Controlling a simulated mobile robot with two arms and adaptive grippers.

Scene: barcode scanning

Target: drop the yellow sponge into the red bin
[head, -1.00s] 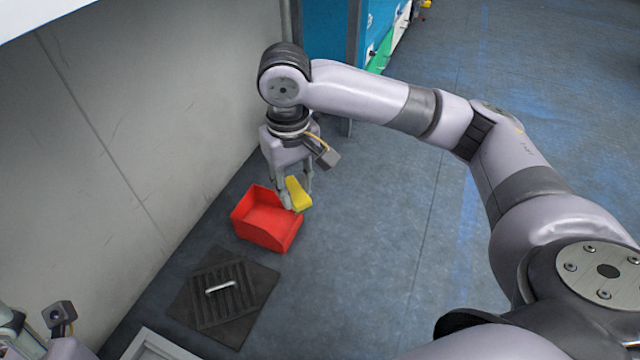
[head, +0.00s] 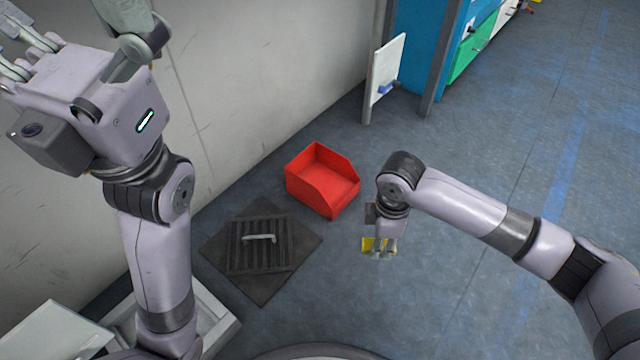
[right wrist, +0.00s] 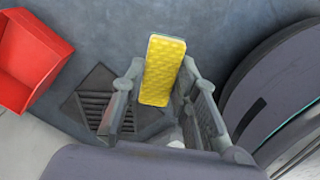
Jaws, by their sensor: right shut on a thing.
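My right gripper (head: 380,250) is shut on the yellow sponge (head: 368,244), to the right of the red bin (head: 335,190) and lower in the head view. In the right wrist view the sponge (right wrist: 163,68) stands lengthwise between the two fingers of the right gripper (right wrist: 158,88). The open-topped red bin rests on the floor; its inside looks empty in the part I see. It also shows at the left edge of the right wrist view (right wrist: 28,62). My left gripper (head: 65,30) is raised at the upper left, fingers spread, with nothing seen between them.
A dark square mat with a grate and pale handle (head: 258,238) lies left of and nearer than the bin. A pale wall (head: 270,70) runs behind the bin. A blue cabinet (head: 418,55) stands at the back. The floor to the right (head: 480,140) is clear.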

